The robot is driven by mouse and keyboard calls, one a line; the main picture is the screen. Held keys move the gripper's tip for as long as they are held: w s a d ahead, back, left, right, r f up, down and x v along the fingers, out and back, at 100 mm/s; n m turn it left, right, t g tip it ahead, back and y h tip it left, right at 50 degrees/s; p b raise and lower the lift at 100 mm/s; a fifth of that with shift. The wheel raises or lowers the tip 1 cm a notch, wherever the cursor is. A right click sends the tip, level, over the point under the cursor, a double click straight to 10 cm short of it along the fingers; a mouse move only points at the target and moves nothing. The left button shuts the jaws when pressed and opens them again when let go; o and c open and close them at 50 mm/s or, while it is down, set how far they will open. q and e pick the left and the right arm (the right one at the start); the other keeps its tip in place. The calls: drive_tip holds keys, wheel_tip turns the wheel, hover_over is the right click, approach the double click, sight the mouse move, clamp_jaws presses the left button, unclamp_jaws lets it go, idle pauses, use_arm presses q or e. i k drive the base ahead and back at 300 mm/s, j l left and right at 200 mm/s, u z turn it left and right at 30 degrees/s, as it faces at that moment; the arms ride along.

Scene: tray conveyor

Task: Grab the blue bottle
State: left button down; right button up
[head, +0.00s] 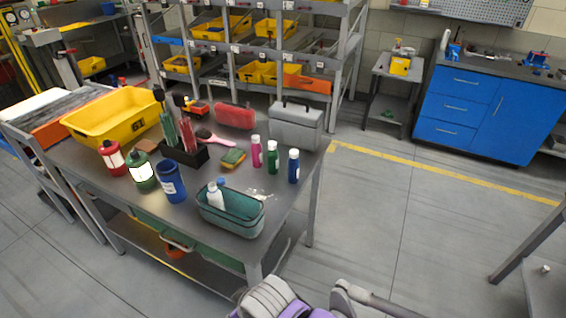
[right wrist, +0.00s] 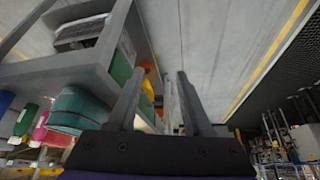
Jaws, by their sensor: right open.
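The blue bottle (head: 294,166) stands upright with a white cap near the right edge of the grey table (head: 230,240). A green bottle (head: 272,156) and a pink bottle (head: 256,151) stand just left of it. In the right wrist view my right gripper (right wrist: 161,72) is open, with nothing between its fingers. It is off the table's side, apart from the bottles. A blue shape (right wrist: 5,100) shows at that view's left edge; I cannot tell whether it is the bottle. My left gripper is not in view.
A teal basket (head: 232,228) holding a white bottle stands at the table's near corner.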

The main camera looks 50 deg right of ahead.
sight(294, 162)
drive_tip(key=z, duration=1.8)
drive_tip(key=i+u, duration=0.3)
drive_tip(key=u, duration=0.15)
drive_tip(key=i+l+u, duration=0.25)
drive_tip(key=u, duration=0.25)
drive_tip(key=i, duration=0.05)
